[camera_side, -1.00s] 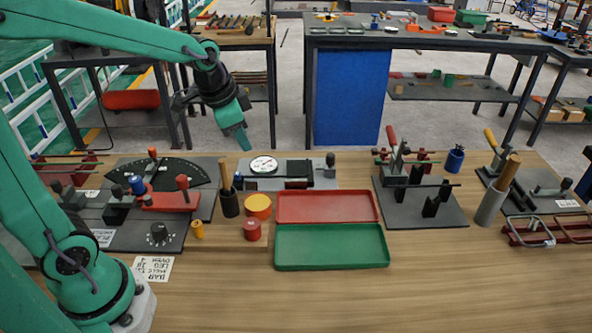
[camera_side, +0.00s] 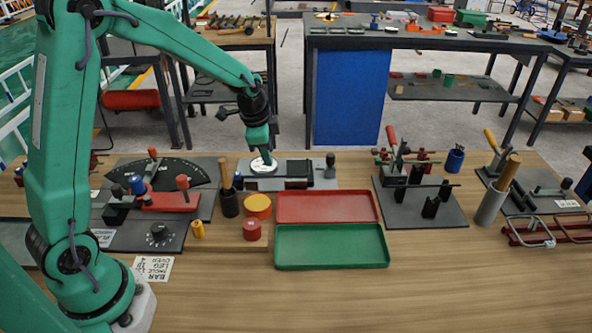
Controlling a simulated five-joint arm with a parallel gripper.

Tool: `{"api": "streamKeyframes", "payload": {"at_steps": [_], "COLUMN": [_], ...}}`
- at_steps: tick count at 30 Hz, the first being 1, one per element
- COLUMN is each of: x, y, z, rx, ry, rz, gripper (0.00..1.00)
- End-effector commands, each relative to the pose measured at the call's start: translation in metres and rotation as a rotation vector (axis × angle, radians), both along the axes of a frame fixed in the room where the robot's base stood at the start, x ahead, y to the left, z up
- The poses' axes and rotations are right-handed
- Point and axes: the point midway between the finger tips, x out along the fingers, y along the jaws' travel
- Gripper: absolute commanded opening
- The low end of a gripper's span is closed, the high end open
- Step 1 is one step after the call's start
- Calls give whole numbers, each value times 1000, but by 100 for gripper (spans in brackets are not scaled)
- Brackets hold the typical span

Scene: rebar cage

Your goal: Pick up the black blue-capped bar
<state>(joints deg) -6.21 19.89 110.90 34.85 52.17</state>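My gripper (camera_side: 264,159) points down above the dial gauge fixture (camera_side: 325,182). It covers part of the white dial face, and I cannot tell whether its fingers are open or shut. I see nothing clearly held in it. A blue cylinder (camera_side: 137,184) also stands on the bending plate at left.
A red tray (camera_side: 327,206) and a green tray (camera_side: 331,247) lie at centre. An orange-lidded tin (camera_side: 258,205) and a red tin (camera_side: 251,229) stand beside them. A black clamp stand (camera_side: 446,213) is at right. The table front is clear.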

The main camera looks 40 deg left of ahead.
Motion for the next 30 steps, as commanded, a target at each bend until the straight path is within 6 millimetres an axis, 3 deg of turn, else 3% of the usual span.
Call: {"api": "streamKeyframes", "payload": {"at_steps": [9, 20, 30], "x": [5, 7, 15], "y": [0, 0, 0], "z": [-21, -28, -59], "rx": [0, 0, -2], "ry": [0, 1, 1], "rz": [1, 1, 2], "gripper": [33, 33, 33]}}
